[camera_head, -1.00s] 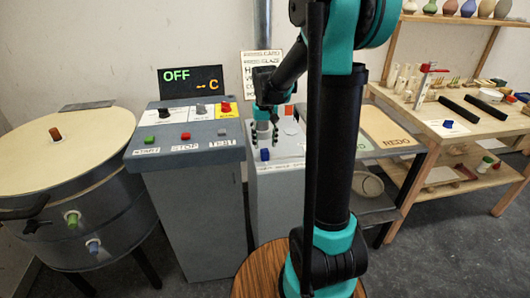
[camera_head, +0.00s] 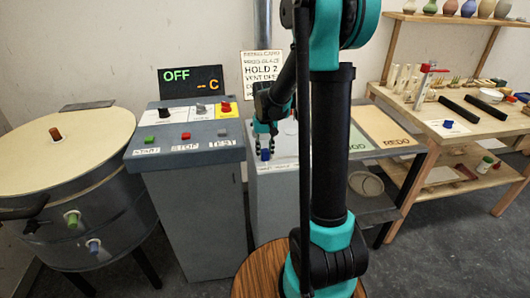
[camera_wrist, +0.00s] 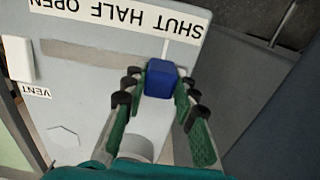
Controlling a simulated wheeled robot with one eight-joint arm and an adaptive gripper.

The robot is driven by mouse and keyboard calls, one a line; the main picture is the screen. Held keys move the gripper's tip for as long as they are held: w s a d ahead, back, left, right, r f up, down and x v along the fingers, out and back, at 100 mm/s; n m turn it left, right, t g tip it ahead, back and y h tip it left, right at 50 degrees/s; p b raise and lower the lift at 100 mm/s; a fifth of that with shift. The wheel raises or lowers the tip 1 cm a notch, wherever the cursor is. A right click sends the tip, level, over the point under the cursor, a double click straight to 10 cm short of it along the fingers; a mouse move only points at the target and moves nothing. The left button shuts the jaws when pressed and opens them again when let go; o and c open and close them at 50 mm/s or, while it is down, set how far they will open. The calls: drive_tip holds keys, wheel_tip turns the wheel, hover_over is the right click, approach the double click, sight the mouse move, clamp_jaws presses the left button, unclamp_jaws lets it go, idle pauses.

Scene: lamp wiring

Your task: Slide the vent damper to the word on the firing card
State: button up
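The blue damper knob (camera_wrist: 160,79) stands at the right end of a grey slot (camera_wrist: 90,56) in the wrist view, the end on the SHUT side. The label (camera_wrist: 130,14) reads SHUT HALF OPEN, upside down there. My gripper (camera_wrist: 160,88) is open, its fingers on either side of the knob with small gaps. In the head view my gripper (camera_head: 265,142) points down just above the blue knob (camera_head: 265,155). The firing card (camera_head: 262,72) hangs behind; HOLD 2 and VENT can be read, but the word after VENT is too blurred, and my arm covers its lower part.
The control panel (camera_head: 187,135) with START, STOP and TEST buttons stands left of the vent box (camera_head: 275,167). A round kiln (camera_head: 65,150) is at far left. GOOD and REDO trays (camera_head: 385,125) and a wooden shelf bench (camera_head: 450,130) are at right.

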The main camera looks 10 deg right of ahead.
clamp_jaws()
drive_tip(key=d, duration=0.9)
drive_tip(key=shift+d, duration=0.3)
drive_tip(key=o, duration=0.8)
unclamp_jaws()
wheel_tip(320, 180, up, 12)
drive_tip(key=shift+r, duration=0.1)
